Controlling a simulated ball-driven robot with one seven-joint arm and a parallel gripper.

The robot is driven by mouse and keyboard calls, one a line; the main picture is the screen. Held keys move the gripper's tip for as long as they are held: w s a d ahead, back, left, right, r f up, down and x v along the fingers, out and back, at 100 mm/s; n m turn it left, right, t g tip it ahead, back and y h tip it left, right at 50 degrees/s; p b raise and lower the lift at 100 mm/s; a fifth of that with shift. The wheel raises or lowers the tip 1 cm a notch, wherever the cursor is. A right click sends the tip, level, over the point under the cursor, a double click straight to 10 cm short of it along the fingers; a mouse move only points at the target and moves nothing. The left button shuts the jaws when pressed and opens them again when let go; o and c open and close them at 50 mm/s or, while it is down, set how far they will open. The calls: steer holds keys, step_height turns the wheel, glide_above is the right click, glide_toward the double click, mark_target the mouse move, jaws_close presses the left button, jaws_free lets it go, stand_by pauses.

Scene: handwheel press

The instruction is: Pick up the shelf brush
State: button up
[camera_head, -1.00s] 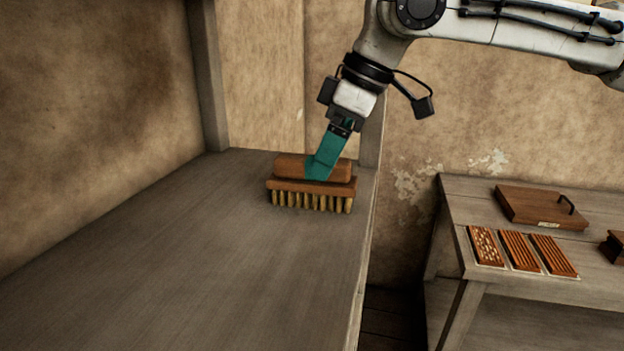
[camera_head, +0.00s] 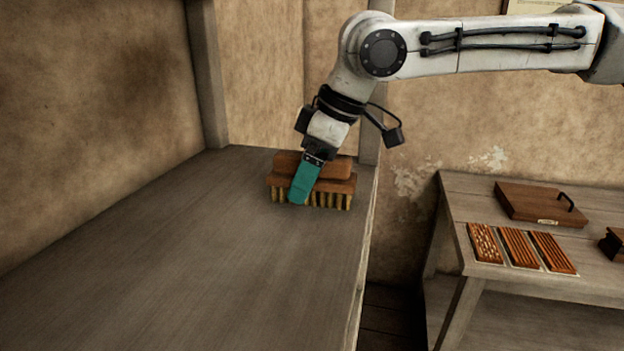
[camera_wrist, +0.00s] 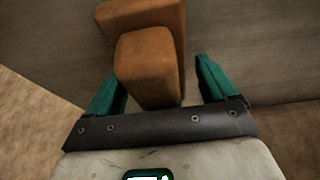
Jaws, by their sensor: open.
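The shelf brush (camera_head: 338,181) stands on the wooden shelf with its bristles down, near the right edge. It has a brown wooden back with a narrower grip block on top and pale bristles below. My gripper (camera_head: 299,192) is at the brush, its green finger in front of the brush's left part and hiding some of the bristles. In the wrist view, the brush's grip block (camera_wrist: 150,65) lies between the two open green fingers of my gripper (camera_wrist: 162,85), with a visible gap on the right side. The left finger is close to the block; I cannot tell whether it touches.
The grey wooden shelf (camera_head: 190,260) is clear in front of the brush, with a post (camera_head: 208,75) behind on the left. A table (camera_head: 455,205) at the right holds a brown lidded box (camera_head: 535,203) and several ridged brown blocks (camera_head: 522,250).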

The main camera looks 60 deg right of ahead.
steer(key=shift+f, duration=0.25)
stand_by(0.3)
steer(key=shift+c, duration=0.5)
steer(key=c, duration=1)
